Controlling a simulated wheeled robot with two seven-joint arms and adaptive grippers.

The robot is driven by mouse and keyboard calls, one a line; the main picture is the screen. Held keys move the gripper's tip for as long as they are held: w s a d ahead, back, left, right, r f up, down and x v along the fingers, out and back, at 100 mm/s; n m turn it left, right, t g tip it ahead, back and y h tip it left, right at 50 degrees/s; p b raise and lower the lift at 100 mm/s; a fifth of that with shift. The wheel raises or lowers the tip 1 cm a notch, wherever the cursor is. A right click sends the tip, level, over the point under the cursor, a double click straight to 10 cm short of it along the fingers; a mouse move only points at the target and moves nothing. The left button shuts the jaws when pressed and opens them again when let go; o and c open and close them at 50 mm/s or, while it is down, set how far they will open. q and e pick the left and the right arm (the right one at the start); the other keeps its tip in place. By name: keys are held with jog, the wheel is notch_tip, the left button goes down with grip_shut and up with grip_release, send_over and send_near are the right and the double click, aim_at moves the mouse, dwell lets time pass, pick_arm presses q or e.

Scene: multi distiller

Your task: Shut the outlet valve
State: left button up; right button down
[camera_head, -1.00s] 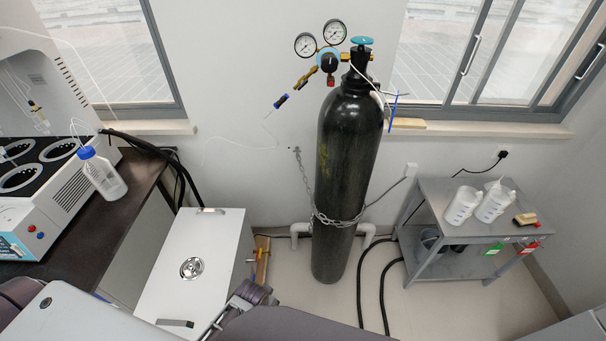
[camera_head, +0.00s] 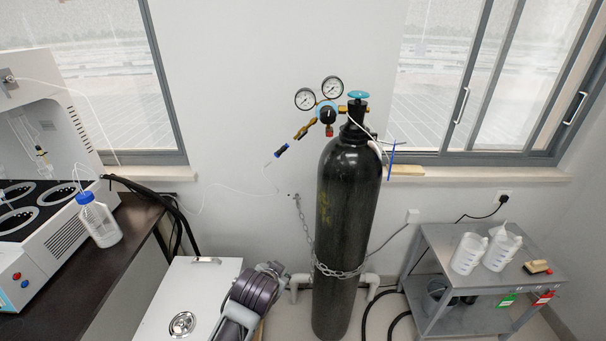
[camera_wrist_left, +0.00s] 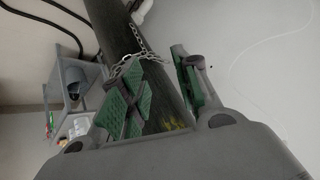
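The black gas cylinder (camera_head: 348,210) stands upright against the wall. At its top are a teal handwheel (camera_head: 359,95) and a regulator (camera_head: 327,115) with two round gauges. I cannot tell whether any valve is open. Part of my left arm (camera_head: 255,290) is low, left of the cylinder. In the left wrist view my left gripper (camera_wrist_left: 155,65) has its green-padded fingers apart and empty, with the cylinder (camera_wrist_left: 168,118) behind. My right gripper is not in view.
A chain (camera_head: 335,270) holds the cylinder. A white cabinet (camera_head: 175,285) and a dark bench (camera_head: 95,265) with a bottle (camera_head: 98,222) are left. A grey cart (camera_head: 465,285) with white jugs is right. The wall left of the regulator is clear.

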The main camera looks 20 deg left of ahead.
pick_arm(q)
jog(key=w+d+r+m+t+y, duration=0.1)
jog(key=w+r+t, duration=0.25)
jog(key=r, duration=0.45)
jog(key=w+d+r+t+y, duration=0.1)
jog(key=w+r+t, duration=0.1)
jog(key=w+r, duration=0.45)
jog(key=m+t+y, duration=0.1)
jog(key=t+y, duration=0.1)
jog(key=t, duration=0.2)
send_near(303, 136)
jog(key=v, duration=0.4)
jog(key=shift+s+r, duration=0.25)
jog(key=shift+r, duration=0.1)
jog(key=shift+w, duration=0.1)
jog(key=p+x, duration=0.1)
jog(key=x, duration=0.4)
jog(key=p+x, duration=0.1)
jog(key=x, duration=0.5)
jog(key=shift+w+f, duration=0.15)
jog(key=shift+f, duration=0.05)
jog(key=shift+p+x, duration=0.3)
jog(key=shift+x, duration=0.9)
jog(key=shift+f, duration=0.15)
